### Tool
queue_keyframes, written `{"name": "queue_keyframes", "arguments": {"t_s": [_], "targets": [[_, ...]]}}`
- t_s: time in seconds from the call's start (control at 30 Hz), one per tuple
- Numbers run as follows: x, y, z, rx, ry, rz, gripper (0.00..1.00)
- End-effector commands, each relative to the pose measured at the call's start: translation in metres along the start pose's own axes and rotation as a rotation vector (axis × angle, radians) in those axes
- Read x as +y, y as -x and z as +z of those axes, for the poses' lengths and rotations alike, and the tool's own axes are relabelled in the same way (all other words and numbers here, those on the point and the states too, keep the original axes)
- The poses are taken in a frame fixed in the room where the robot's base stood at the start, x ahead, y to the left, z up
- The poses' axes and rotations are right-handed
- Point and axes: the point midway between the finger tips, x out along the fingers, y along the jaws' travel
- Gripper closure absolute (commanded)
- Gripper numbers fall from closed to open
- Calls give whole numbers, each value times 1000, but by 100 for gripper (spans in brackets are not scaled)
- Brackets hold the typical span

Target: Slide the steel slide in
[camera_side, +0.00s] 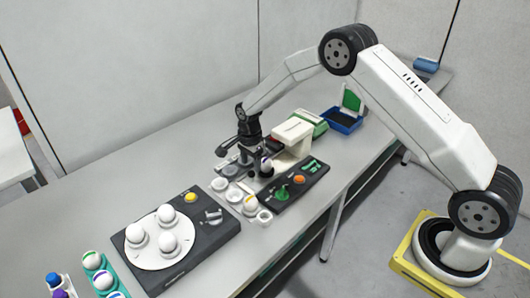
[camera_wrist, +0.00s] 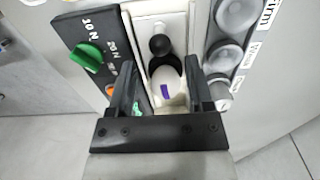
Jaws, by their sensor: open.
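My gripper (camera_side: 257,163) is open and points down beside the white block of the press unit. In the wrist view its two dark fingers (camera_wrist: 162,78) stand apart on either side of a white egg (camera_wrist: 178,102) with a purple mark. A round black knob (camera_wrist: 160,45) sits just beyond the egg, in a pale upright channel (camera_wrist: 166,22). I cannot tell whether the fingers touch the egg. I cannot make out the steel slide for certain; a silver fitting (camera_side: 212,217) shows on the dark turntable unit, away from my gripper.
A dark panel (camera_wrist: 78,32) with a green knob (camera_wrist: 88,56) and an orange button borders the channel. Labelled round cups (camera_wrist: 232,55) line the other side. The turntable unit (camera_side: 211,240) carries several eggs at the front left. A blue box (camera_side: 342,124) stands open behind.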

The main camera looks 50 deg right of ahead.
Motion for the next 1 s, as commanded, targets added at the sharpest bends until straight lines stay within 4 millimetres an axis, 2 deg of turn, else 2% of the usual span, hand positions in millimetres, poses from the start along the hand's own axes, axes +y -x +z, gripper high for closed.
{"name": "queue_keyframes", "arguments": {"t_s": [0.47,1.0], "targets": [[0,-45,0,0,0,1,34],[0,-50,0,0,0,1,34]]}}
